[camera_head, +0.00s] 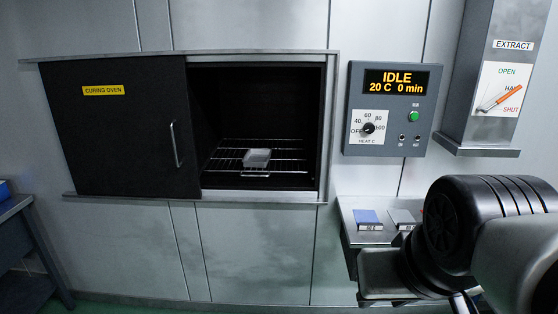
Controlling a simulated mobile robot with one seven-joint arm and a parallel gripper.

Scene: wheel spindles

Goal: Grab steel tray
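A small, shallow, pale metal-looking tray (257,164) sits on the wire rack inside the curing oven (324,130). The oven's dark sliding door (125,140) covers the left part, and the right part of the opening is uncovered, so the tray is in plain sight. My arm fills the lower right of the head view, with a black ribbed joint in front of the bench. It is well to the right of the tray and apart from it. No fingertips of my gripper can be made out.
A control panel (386,140) right of the oven reads IDLE, 20 C, 0 min. An extract box with an orange lever (497,98) hangs further right. A small bench below holds a blue block (367,217) and a grey block (402,217). A dark table (18,245) stands far left.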

